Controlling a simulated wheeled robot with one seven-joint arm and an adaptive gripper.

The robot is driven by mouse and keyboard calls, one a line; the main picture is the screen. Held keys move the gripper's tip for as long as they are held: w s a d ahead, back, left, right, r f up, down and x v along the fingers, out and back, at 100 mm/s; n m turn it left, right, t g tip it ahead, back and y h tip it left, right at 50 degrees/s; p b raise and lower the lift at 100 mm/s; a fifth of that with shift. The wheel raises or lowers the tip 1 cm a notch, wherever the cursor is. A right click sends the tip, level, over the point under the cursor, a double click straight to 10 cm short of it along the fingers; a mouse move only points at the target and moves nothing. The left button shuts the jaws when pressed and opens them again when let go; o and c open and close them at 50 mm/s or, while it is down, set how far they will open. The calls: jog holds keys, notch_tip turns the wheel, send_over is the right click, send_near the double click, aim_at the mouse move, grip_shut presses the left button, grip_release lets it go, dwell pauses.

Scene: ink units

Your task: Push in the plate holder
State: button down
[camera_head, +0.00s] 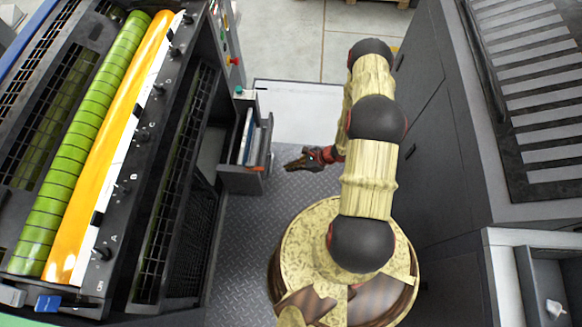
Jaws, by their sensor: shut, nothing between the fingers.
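The plate holder (266,145) seems to be the dark, drawer-like box standing out from the right side of the printing press, left of centre. It is open at the top, and light and blue sheets stand inside it. My gripper (290,165) is shut and empty. It points left, a little to the right of the holder's outer face, with a small gap showing between them. The holder's inner end is partly hidden by the press frame.
The press with green and orange rollers (85,150) fills the left. A dark grey cabinet (440,150) stands close on the right of my arm, with an open drawer (545,285) at lower right. The tread-plate floor (240,230) between is clear.

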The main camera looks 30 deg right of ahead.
jog(key=w+a+f+b, duration=0.2)
jog(key=w+a+f, duration=0.2)
jog(key=a, duration=0.3)
jog(key=shift+w+f, duration=0.2)
jog(key=shift+w, duration=0.25)
